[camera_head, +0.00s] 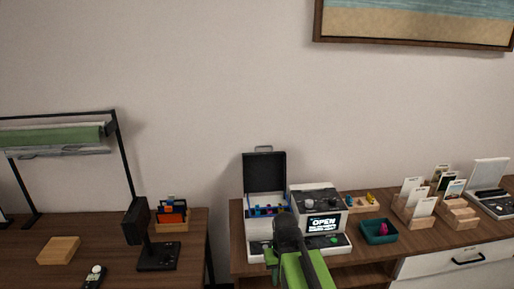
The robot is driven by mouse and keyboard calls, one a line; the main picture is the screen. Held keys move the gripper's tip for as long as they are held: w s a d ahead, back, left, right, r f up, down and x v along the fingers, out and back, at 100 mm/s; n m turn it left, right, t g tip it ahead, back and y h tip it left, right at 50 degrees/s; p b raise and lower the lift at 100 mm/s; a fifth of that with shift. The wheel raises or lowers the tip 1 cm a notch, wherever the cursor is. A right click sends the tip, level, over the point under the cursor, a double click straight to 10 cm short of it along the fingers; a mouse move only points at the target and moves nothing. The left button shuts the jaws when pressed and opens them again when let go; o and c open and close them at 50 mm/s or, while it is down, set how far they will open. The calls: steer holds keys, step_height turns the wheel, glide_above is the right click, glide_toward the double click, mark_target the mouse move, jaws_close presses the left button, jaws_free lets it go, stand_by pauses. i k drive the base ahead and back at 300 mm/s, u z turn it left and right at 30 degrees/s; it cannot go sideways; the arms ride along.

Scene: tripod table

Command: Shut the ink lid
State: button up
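A black ink lid (264,172) stands upright, open, at the back left of a white and black machine (256,232). A small grey handle shows at its top edge. In the open bay below it are blue and other coloured parts (266,210). A small screen on the machine's right half reads "OPEN". My green and black arm rises from the bottom centre, and its dark end, my gripper (287,228), overlaps the machine's front in the picture, below and right of the lid. Its fingers are not clear, and contact cannot be told.
A teal tray (371,238) with a pink item, wooden card holders (412,218) and another light device (491,203) stand to the right. On the left table (125,266) are a black stand (157,255) and a wooden block (58,250). A gap separates the tables.

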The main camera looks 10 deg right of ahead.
mark_target(266, 171)
steer(key=i, duration=0.25)
steer(key=z, duration=0.1)
steer(key=k, duration=1.25)
steer(key=u, duration=0.7)
steer(key=i, duration=2)
steer(key=z, duration=0.2)
